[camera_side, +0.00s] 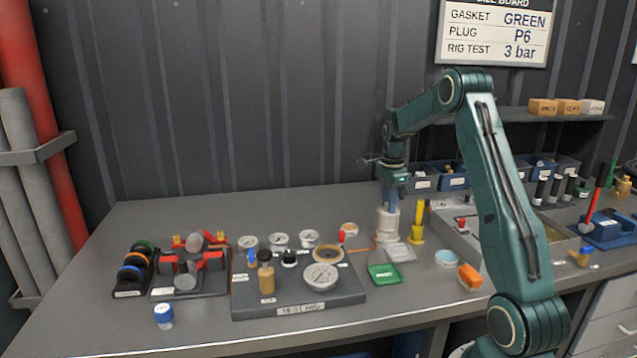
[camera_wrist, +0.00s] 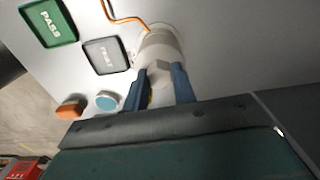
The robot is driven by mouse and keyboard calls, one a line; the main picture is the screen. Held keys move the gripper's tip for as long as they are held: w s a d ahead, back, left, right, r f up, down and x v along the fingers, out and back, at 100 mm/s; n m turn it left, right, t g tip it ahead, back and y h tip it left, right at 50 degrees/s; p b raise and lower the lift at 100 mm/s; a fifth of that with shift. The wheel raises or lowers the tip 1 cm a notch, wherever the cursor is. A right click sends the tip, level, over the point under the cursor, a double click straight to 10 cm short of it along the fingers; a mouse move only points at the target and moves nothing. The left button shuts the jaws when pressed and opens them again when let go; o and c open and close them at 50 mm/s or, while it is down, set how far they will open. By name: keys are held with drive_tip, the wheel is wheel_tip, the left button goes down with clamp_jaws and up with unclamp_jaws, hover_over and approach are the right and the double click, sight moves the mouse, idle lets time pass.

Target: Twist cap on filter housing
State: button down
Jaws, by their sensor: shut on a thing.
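The white filter housing (camera_side: 387,228) stands upright on the bench, below my arm's wrist. It also shows in the wrist view (camera_wrist: 160,42), with a pale cap (camera_wrist: 160,72) at its near end. My gripper (camera_side: 392,203) points straight down onto the top of the housing. In the wrist view, my gripper's two blue fingers (camera_wrist: 162,88) lie on either side of the cap and are shut on it. The cap sits at the housing's top. The fingers hide part of its sides, and I cannot tell how tightly it is seated.
A yellow post (camera_side: 418,222) stands close to the right of the housing. A grey plate (camera_side: 400,253) and a green PASS plate (camera_side: 384,274) lie in front. The test rig (camera_side: 300,302) with gauges is at left. An orange block (camera_side: 470,277) and a blue-topped disc (camera_side: 447,258) lie at right.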

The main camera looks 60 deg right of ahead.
drive_tip(key=shift+m, duration=0.3)
drive_tip(key=shift+m, duration=1.5)
drive_tip(key=c, duration=0.8)
unclamp_jaws()
drive_tip(key=shift+r, duration=0.15)
drive_tip(key=shift+r, duration=3.35)
